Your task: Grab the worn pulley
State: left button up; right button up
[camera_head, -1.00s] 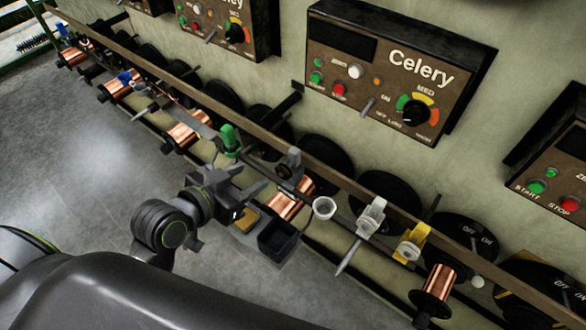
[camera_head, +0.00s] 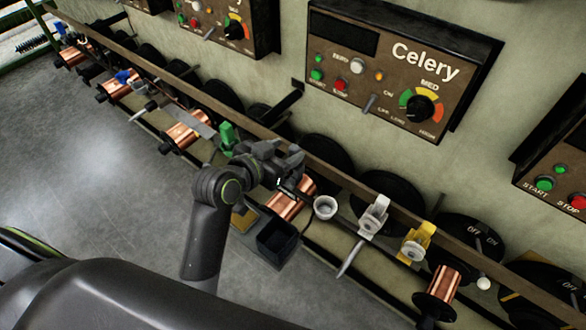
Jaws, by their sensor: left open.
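My left gripper (camera_head: 290,164) reaches in from the lower left to the long rail and is open. Its fingers are at the spot above the copper spool where a grey bracket with a small dark pulley stood in the earlier view. The gripper now covers that bracket and pulley, so I cannot tell whether the fingers touch the pulley or which pulley is worn. A grey-white guide (camera_head: 372,217) and a yellow guide (camera_head: 415,243) sit further right on the rail. A green guide (camera_head: 227,137) is just left of the gripper. My right gripper is not in view.
A white cup (camera_head: 325,208) sits on the rail right of the gripper. A small black bin (camera_head: 275,246) hangs below it. Copper spools (camera_head: 290,205) and black discs (camera_head: 390,195) line the wall. A Celery control box (camera_head: 395,75) is above. Grey floor (camera_head: 90,170) is clear at left.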

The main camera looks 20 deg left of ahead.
aim_at(292, 152)
pick_arm(q)
jog(key=w+f, duration=0.1)
jog(key=w+d, duration=0.1)
jog(key=w+f+b, duration=0.1)
jog(key=shift+w+d+f, duration=0.15)
jog(key=shift+d+f, duration=0.15)
jog(key=shift+d, duration=0.05)
jog(key=shift+w+d+f, duration=0.15)
jog(key=shift+w, duration=0.35)
grip_shut()
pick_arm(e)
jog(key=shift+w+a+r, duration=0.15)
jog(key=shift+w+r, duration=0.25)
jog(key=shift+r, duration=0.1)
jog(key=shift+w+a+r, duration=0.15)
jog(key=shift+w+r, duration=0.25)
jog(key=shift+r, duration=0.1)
